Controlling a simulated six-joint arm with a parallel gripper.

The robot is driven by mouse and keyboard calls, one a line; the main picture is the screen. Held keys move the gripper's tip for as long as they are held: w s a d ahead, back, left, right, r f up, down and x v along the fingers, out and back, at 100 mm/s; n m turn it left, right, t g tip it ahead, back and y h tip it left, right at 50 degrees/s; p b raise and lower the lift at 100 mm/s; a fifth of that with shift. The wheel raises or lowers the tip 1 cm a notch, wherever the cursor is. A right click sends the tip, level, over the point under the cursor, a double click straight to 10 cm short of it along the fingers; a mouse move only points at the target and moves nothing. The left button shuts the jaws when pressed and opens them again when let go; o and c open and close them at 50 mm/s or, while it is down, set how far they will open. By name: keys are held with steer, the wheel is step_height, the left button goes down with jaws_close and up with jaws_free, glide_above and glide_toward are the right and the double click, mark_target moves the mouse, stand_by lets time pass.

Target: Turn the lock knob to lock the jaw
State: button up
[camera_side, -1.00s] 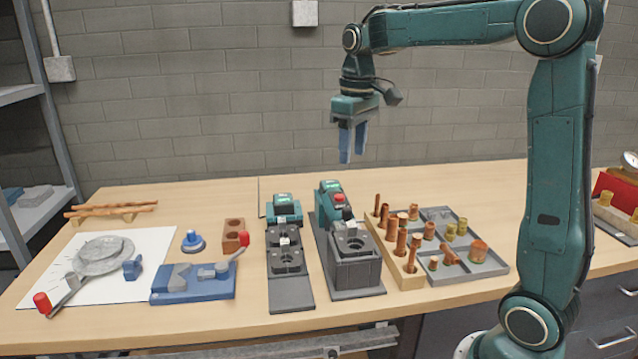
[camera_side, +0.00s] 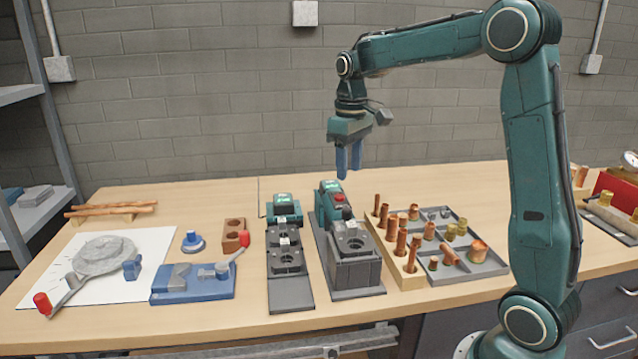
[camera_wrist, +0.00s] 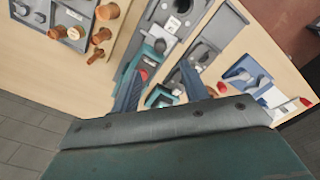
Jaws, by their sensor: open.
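A small dark knob (camera_side: 347,213) shows at this machine's front. In front of it stands a grey block with a round-holed top (camera_side: 352,245), perhaps the jaw; I cannot tell for sure. A second teal machine (camera_side: 284,207) with a grey fixture stands to the left. In the wrist view, the fingers (camera_wrist: 158,68) are apart over the machines, hiding parts of them.
A wooden rack with copper tubes (camera_side: 413,254) and a grey parts tray (camera_side: 487,264) stand on the right. A blue fixture with a red-tipped lever (camera_side: 193,288) and a grey disc on white paper (camera_side: 104,255) are on the left. The air around my gripper is clear.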

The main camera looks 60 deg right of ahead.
mark_target(348, 209)
step_height(348, 209, down, 10)
stand_by(0.5)
jaws_close()
